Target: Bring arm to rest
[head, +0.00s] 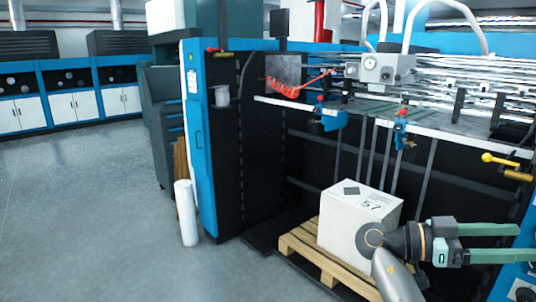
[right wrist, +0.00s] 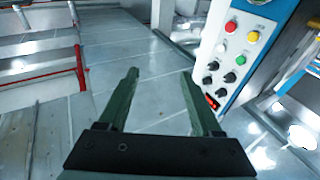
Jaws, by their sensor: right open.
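My right gripper (head: 518,242) is at the right of the head view, its arm coming up from the bottom edge. Its two green fingers point right and stand apart. In the right wrist view the open fingers (right wrist: 160,80) have nothing between them, only grey floor beyond. My left gripper and arm do not show in either view. A white roll (head: 186,212) stands upright on the floor against the blue machine panel, well left of my right gripper.
A white block marked 57 (head: 345,222) sits on a wooden pallet (head: 300,245), just behind my right wrist. The blue and black machine (head: 203,140) fills the right side. A control panel with buttons (right wrist: 235,55) is right of the fingers. The left floor (head: 80,200) is clear.

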